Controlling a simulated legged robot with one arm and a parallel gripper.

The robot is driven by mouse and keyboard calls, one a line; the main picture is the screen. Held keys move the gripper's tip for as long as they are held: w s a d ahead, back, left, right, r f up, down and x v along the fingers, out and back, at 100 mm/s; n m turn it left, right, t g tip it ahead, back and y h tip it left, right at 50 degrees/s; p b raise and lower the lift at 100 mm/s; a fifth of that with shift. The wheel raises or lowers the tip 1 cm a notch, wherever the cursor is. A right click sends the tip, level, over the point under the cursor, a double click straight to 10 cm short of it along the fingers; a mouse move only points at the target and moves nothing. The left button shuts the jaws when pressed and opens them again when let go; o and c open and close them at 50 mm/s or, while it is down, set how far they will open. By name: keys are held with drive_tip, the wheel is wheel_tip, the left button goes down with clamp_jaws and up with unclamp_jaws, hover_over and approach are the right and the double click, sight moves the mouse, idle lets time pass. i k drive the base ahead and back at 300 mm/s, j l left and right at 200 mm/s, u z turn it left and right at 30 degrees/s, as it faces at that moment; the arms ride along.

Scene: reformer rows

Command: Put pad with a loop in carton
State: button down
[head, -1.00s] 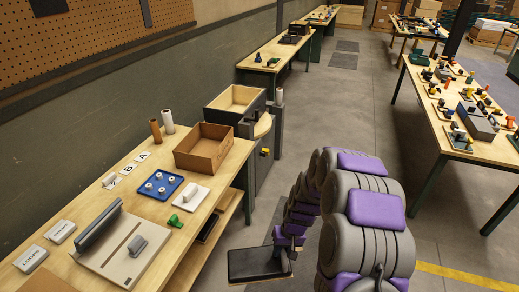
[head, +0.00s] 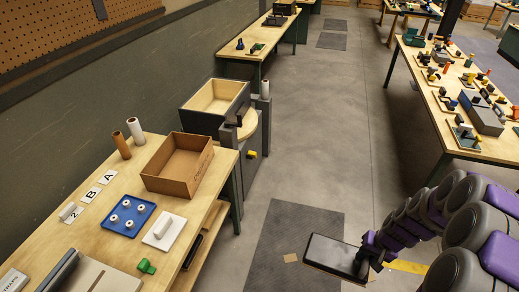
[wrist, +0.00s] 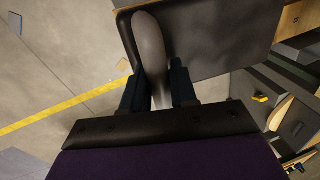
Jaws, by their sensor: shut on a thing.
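My gripper (head: 370,256) is shut on the grey loop (wrist: 150,50) of a flat dark pad (head: 333,254). The pad is held out, slightly tilted, above the aisle floor, right of the bench. In the wrist view the loop stands between my two fingers (wrist: 157,88), and the dark pad (wrist: 225,40) spreads beyond them. The carton (head: 190,185) is an open brown cardboard box on the left bench. My gripper and the pad are well to the right of it and apart from it. The carton's floor is partly hidden by its near walls.
The left bench (head: 105,225) also holds a blue tray with white rings (head: 128,216), a white pad with a loop (head: 163,231), a green piece (head: 146,266) and two upright tubes. A black-sided open box (head: 214,105) stands behind the carton. The aisle floor (head: 320,130) is clear.

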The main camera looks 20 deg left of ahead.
sight(180, 176)
drive_tip(key=i+j, duration=0.2)
drive_tip(key=i, duration=0.3)
drive_tip(key=i+j, duration=0.2)
drive_tip(key=i, duration=0.3)
drive_tip(key=i+j, duration=0.2)
drive_tip(key=i, duration=0.3)
drive_tip(key=i+l+u, duration=0.1)
drive_tip(key=i+u, duration=0.2)
drive_tip(key=i, duration=0.25)
drive_tip(key=i+l+u, duration=0.25)
drive_tip(key=i, duration=0.3)
drive_tip(key=u, duration=1.7)
